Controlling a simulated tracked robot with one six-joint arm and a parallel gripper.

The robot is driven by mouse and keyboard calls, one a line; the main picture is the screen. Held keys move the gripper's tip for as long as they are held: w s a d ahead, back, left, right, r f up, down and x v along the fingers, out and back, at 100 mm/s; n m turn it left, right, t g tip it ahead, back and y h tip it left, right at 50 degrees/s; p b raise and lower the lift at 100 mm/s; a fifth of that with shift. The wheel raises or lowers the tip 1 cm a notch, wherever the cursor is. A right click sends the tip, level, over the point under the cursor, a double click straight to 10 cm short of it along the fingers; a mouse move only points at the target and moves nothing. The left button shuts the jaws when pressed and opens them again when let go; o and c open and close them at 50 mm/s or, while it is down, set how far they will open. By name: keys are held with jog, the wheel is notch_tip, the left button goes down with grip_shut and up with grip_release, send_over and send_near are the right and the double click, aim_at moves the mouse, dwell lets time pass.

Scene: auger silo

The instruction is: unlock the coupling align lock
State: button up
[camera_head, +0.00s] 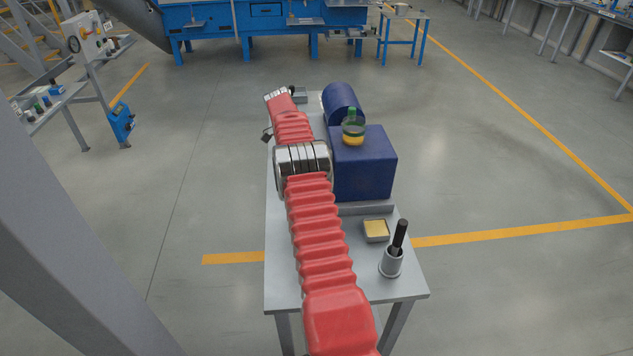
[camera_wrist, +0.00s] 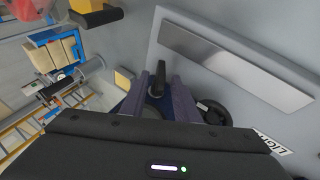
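In the wrist view my gripper (camera_wrist: 160,82) has its two dark purple fingers apart, with gaps beside a black lever-like handle (camera_wrist: 159,78) that shows between their tips. I cannot tell whether either finger touches it. The handle stands out from a pale grey panel (camera_wrist: 190,72), and no label marks it as the align lock. The head view does not show my gripper. There, a silver ringed coupling (camera_head: 302,162) sits mid-table between red ribbed sections (camera_head: 318,230), beside a dark blue box (camera_head: 362,170). A small dark padlock-like piece (camera_head: 267,135) is at its left.
The wrist view has a black round knob (camera_wrist: 214,112), a silver plate (camera_wrist: 235,62) and a partly hidden label (camera_wrist: 277,146). In the head view, a bottle (camera_head: 353,130) tops the blue box; a cup with a black-handled tool (camera_head: 392,261) stands front right. Open floor surrounds the table.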

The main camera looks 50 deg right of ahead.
jog(key=w+a+r+n+t+h, duration=0.15)
jog(key=a+r+n+t, duration=0.45)
jog(key=a+r, duration=1.05)
jog(key=s+a+r+n+t, duration=0.1)
jog(key=s+a+r+n, duration=0.5)
jog(key=a+r+n, duration=0.45)
jog(key=s+a+f+n+t+y, duration=0.1)
jog(key=s+a+f+n+t, duration=0.1)
jog(key=s+a, duration=0.6)
jog(key=s+a+f+n+t, duration=0.3)
jog(key=s+a+f+n, duration=0.1)
jog(key=s+a, duration=0.4)
jog(key=s+n, duration=0.1)
jog(key=s, duration=0.1)
jog(key=shift+s+a+f+y, duration=0.15)
jog(key=shift+s+a+y, duration=0.2)
jog(key=shift+s+a, duration=0.05)
jog(key=shift+n, duration=0.25)
jog(key=shift+a, duration=0.15)
